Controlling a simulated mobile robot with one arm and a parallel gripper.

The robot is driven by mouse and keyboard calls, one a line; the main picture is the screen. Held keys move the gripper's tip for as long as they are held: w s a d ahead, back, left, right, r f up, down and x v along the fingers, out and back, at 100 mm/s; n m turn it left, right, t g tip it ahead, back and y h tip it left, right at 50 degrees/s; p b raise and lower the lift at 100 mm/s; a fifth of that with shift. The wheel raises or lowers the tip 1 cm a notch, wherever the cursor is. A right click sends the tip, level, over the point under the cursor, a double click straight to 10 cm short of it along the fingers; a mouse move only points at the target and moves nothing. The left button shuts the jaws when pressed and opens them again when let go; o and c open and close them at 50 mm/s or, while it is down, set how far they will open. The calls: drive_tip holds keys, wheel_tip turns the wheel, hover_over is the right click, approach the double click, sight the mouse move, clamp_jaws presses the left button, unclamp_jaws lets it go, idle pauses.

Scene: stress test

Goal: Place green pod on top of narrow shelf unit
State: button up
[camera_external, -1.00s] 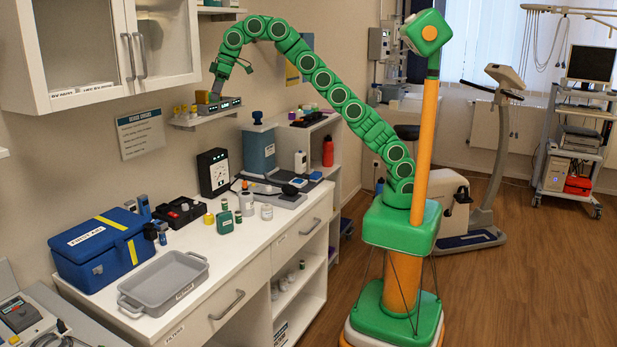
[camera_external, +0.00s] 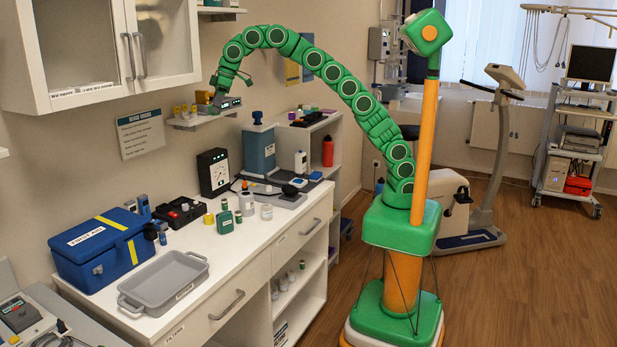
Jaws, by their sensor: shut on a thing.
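My gripper (camera_external: 221,95) is at the small wall shelf (camera_external: 188,123), low over its right end. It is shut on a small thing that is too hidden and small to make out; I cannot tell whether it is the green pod. A grey device with a display (camera_external: 231,102) shows right beside the fingers. The narrow shelf unit (camera_external: 341,143) stands right of the counter, with several small dark, green and purple items on its top. A small green bottle (camera_external: 225,222) stands on the counter; I cannot tell a green pod for certain.
The wall cabinet (camera_external: 95,50) hangs at left. The counter holds a blue case (camera_external: 95,255) and a grey tray (camera_external: 165,282).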

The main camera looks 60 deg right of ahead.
wheel_tip(320, 180, down, 42)
drive_tip(key=shift+r, duration=0.25)
idle(0.5)
drive_tip(key=shift+f, duration=0.15)
drive_tip(key=o, duration=1.1)
drive_tip(key=v, duration=1.2)
